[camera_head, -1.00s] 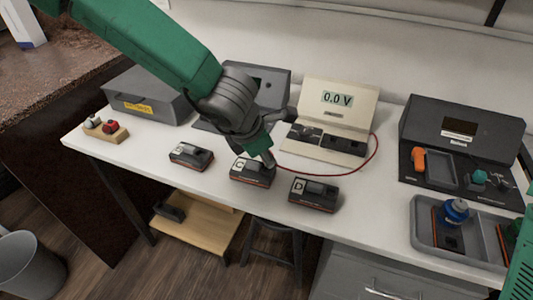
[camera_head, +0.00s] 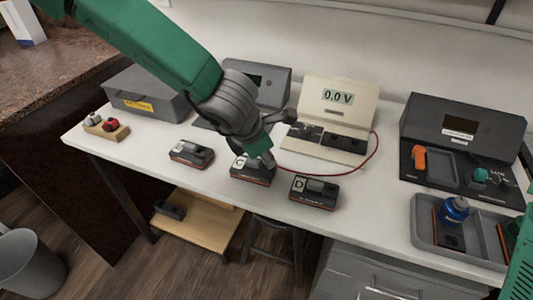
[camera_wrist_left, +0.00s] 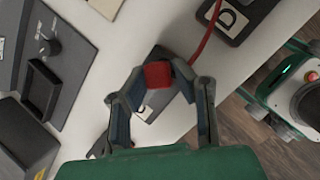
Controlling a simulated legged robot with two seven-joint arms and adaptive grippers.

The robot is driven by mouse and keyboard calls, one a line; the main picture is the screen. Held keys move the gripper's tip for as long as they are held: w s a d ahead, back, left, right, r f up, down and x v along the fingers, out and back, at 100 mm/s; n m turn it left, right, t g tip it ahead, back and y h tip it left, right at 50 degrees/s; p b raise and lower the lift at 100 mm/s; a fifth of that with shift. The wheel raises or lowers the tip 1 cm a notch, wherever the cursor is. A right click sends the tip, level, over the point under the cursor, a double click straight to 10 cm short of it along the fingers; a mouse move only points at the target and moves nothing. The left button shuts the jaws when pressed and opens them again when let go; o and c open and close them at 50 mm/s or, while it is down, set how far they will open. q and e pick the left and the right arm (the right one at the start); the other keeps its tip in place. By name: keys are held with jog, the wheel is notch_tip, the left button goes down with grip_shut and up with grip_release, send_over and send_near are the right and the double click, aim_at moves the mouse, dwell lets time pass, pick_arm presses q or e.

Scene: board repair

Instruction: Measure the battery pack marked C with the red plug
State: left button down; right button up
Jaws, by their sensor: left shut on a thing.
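The battery pack marked C (camera_head: 243,168) lies on the white table in the middle of a row of three packs. My left gripper (camera_head: 264,160) is low over its right end. In the left wrist view the gripper (camera_wrist_left: 158,85) is shut on the red plug (camera_wrist_left: 158,74), and pack C (camera_wrist_left: 146,108) is mostly hidden behind the fingers. I cannot tell whether the plug touches the pack. A red lead (camera_head: 325,173) runs to the cream meter (camera_head: 341,100), whose display reads 0.0 V.
Pack D (camera_head: 315,192) lies close on the right, another pack (camera_head: 191,153) on the left. A grey box (camera_head: 146,95) stands back left.

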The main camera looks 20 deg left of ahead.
pick_arm(q)
jog(key=shift+f, duration=0.5)
dwell(0.8)
jog(key=c, duration=1)
grip_release()
jog(key=shift+r, duration=0.1)
jog(key=shift+r+p, duration=1.3)
jog(key=shift+p, duration=0.05)
jog(key=shift+r, duration=0.15)
notch_tip(320, 180, up, 6)
jog(key=p, duration=0.6)
